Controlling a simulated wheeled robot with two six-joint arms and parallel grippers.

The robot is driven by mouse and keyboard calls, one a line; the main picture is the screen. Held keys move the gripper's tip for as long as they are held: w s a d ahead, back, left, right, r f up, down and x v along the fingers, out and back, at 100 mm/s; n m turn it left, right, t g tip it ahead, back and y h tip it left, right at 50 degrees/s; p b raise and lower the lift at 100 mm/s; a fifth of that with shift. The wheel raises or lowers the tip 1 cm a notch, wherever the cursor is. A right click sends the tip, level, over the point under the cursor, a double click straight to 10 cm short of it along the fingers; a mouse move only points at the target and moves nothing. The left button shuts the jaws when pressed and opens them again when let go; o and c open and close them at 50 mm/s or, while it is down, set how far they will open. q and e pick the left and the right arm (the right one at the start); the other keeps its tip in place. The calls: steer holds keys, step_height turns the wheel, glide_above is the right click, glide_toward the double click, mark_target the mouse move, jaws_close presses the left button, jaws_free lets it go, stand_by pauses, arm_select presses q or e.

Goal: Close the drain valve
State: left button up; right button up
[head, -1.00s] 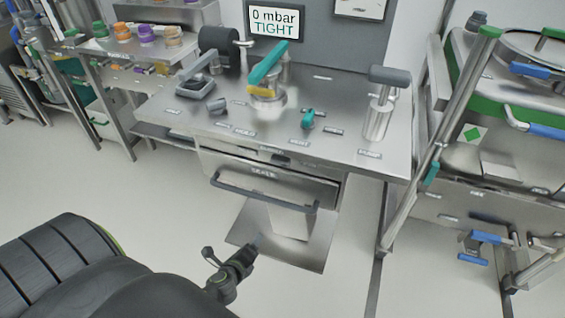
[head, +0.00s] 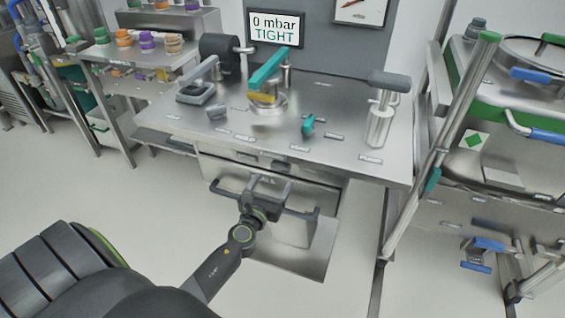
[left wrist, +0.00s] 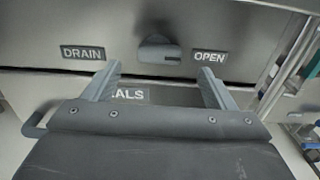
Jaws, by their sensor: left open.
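The drain valve shows in the left wrist view as a dark grey knob (left wrist: 160,50) on a steel front panel. A DRAIN label (left wrist: 83,52) is on its left and an OPEN label (left wrist: 210,56) on its right. My left gripper (left wrist: 158,82) is open and empty, its fingers spread wide and pointing toward the panel below the knob, apart from it. In the head view my left gripper (head: 265,183) is in front of the drawer, near its handle. The knob is too small to make out clearly there. My right gripper is not in view.
A drawer handle (head: 302,212) sticks out around my left gripper's height. The bench top (head: 215,140) above carries a teal lever (head: 268,65), a small teal knob (head: 308,125) and a screen (head: 274,28) reading 0 mbar TIGHT. The floor to the left is open.

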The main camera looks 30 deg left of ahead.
mark_target(279, 169)
arm_select(q)
steer(key=b+x, duration=0.1)
steer(key=x, duration=0.8)
steer(key=shift+w+a, duration=0.1)
steer(key=shift+w, duration=0.1)
steer(key=c, duration=1)
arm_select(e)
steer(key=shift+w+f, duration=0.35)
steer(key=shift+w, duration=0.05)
